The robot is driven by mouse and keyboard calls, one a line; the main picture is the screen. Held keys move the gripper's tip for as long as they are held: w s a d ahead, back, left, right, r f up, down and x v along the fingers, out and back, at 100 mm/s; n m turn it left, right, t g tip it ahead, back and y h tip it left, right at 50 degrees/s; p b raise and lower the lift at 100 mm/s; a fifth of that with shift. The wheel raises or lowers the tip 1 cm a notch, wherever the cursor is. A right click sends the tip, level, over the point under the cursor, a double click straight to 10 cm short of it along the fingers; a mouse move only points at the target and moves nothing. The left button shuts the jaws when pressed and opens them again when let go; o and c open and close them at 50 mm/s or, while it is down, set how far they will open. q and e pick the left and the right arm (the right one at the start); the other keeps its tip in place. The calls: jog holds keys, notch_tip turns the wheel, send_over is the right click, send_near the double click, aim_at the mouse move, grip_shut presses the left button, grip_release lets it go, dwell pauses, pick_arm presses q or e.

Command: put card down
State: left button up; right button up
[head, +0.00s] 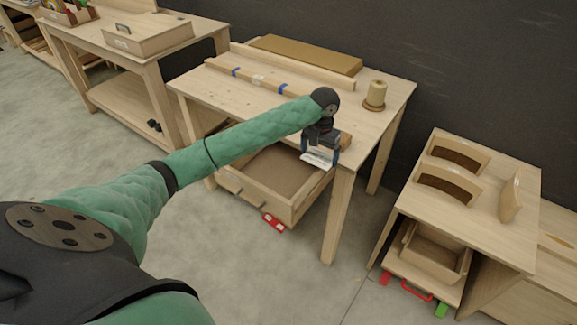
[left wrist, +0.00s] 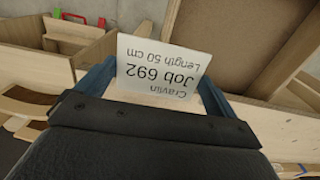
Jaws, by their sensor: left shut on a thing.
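My left gripper (head: 320,150) is shut on a white card (head: 317,160) at the front right edge of the wooden table (head: 215,85). In the left wrist view the card (left wrist: 160,72) stands up between the blue fingers. Its print is upside down and reads Cravlin, Job 692, Length 50 cm. The gripper and card hang over the right end of an open drawer (head: 235,188) under the tabletop. My right gripper is not in view.
A strip with blue bands (head: 270,82) and a spool (head: 375,97) sit on the table. A red object (head: 273,223) lies on the floor below the drawer. A smaller bench (head: 480,225) with curved wooden pieces (head: 447,186) stands at right. The tabletop's middle is clear.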

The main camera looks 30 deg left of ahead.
pick_arm(q)
jog(key=p, duration=0.3)
send_over(285, 177)
notch_tip(285, 177, down, 7)
jog(key=shift+r, duration=0.1)
jog(key=shift+f+p, duration=0.65)
jog(key=shift+f, duration=1.45)
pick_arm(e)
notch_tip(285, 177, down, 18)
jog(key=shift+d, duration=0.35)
pick_arm(q)
jog(key=shift+f, duration=0.3)
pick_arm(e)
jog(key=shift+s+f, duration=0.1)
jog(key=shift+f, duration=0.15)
pick_arm(q)
jog(key=shift+f, duration=0.2)
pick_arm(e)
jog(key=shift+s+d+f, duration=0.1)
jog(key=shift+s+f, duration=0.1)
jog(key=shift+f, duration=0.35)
pick_arm(q)
jog(key=shift+p, duration=0.3)
jog(key=shift+f, duration=0.1)
jog(key=o, duration=0.6)
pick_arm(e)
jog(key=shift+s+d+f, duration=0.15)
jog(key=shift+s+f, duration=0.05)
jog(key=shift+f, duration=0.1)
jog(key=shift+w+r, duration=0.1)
